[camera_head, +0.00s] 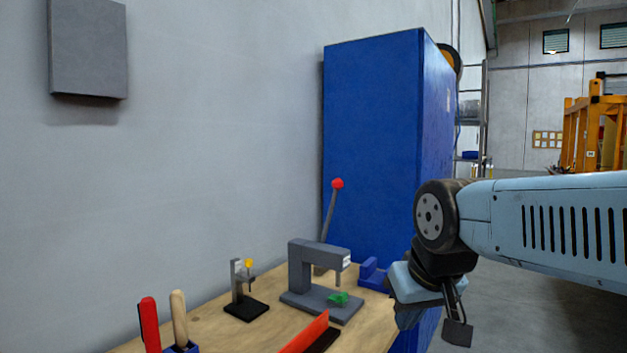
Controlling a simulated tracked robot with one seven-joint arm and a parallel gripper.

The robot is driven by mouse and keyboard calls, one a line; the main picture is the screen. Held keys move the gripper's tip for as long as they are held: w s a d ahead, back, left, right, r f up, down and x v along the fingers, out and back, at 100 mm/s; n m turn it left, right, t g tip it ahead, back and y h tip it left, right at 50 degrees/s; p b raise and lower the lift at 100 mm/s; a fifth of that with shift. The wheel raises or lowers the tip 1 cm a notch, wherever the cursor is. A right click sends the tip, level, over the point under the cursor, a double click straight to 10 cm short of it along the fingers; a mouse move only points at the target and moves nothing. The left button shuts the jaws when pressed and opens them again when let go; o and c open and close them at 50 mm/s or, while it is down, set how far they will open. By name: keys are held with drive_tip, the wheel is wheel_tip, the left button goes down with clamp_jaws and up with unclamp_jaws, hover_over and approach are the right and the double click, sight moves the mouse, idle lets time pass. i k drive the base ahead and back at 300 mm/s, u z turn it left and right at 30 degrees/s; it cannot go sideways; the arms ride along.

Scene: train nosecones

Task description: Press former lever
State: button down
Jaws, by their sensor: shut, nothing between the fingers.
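The former (318,275) is a grey C-shaped press standing on the wooden bench. Its lever (330,218) is a grey rod rising from behind the press, tilted slightly right, with a red ball knob (337,184) on top. A small green piece (339,298) lies on the press base, below the head. My gripper (458,330) hangs at the end of my light blue arm, to the right of the press and lower than the knob, apart from the lever. It is shut and holds nothing. Its fingers point down past the bench's right side.
A small black-based fixture with a yellow part (246,290) stands left of the press. A blue block (373,273) sits between press and my gripper. A red-orange bar (303,334) and a tool holder (181,347) are in front. A tall blue cabinet (372,140) stands behind.

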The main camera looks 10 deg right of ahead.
sight(337, 183)
drive_tip(key=z, duration=0.1)
drive_tip(key=i, duration=0.95)
drive_tip(key=u, duration=0.1)
